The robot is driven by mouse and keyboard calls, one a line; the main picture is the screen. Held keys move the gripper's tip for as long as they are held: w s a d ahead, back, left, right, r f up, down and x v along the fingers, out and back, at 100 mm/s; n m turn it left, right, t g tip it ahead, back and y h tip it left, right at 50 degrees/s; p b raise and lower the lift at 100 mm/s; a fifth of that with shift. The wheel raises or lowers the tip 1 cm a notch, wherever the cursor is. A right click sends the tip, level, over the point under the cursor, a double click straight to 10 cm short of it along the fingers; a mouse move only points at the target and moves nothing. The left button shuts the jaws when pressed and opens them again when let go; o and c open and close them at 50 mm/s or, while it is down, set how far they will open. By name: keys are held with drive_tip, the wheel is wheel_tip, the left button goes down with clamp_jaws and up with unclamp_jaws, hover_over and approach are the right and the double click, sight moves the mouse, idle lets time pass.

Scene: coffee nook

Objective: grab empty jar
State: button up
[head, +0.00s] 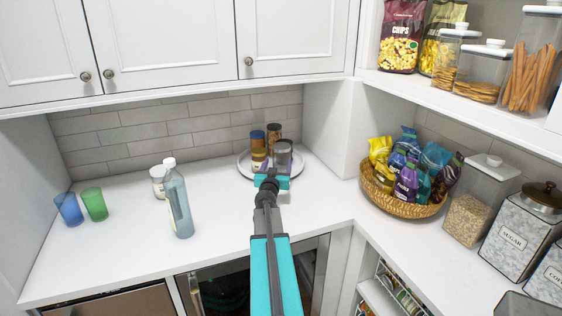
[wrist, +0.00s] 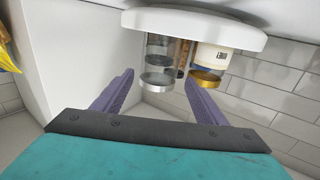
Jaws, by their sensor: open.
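The empty jar (head: 284,155) is clear with a grey metal lid and stands upright on the round white tray (head: 244,171) on the counter. In the wrist view, which is upside down, the jar (wrist: 158,62) lines up between my two purple fingers. My gripper (head: 274,174) is just in front of the jar in the head view and hides its lower part. The gripper (wrist: 160,78) is open with nothing held. I cannot tell whether the fingertips reach around the jar or stop short of it.
On the tray, a jar with a gold lid (wrist: 210,62) and a brown-filled jar (head: 274,136) stand close to the empty jar. A bottle (head: 177,203) and cups (head: 94,204) stand left. A snack basket (head: 398,206) is right. The counter's front middle is clear.

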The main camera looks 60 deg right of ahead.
sight(280, 158)
drive_tip(key=shift+x, duration=3.85)
drive_tip(key=shift+d, duration=0.1)
drive_tip(key=shift+r+p+x, duration=0.15)
drive_tip(key=shift+p+x, duration=0.1)
drive_tip(key=shift+x, duration=0.5)
drive_tip(key=shift+r+p+x, duration=0.15)
drive_tip(key=shift+p+x, duration=0.1)
drive_tip(key=shift+x, duration=1.6)
drive_tip(key=c, duration=0.8)
drive_tip(key=shift+r, duration=0.15)
drive_tip(key=shift+c, duration=0.2)
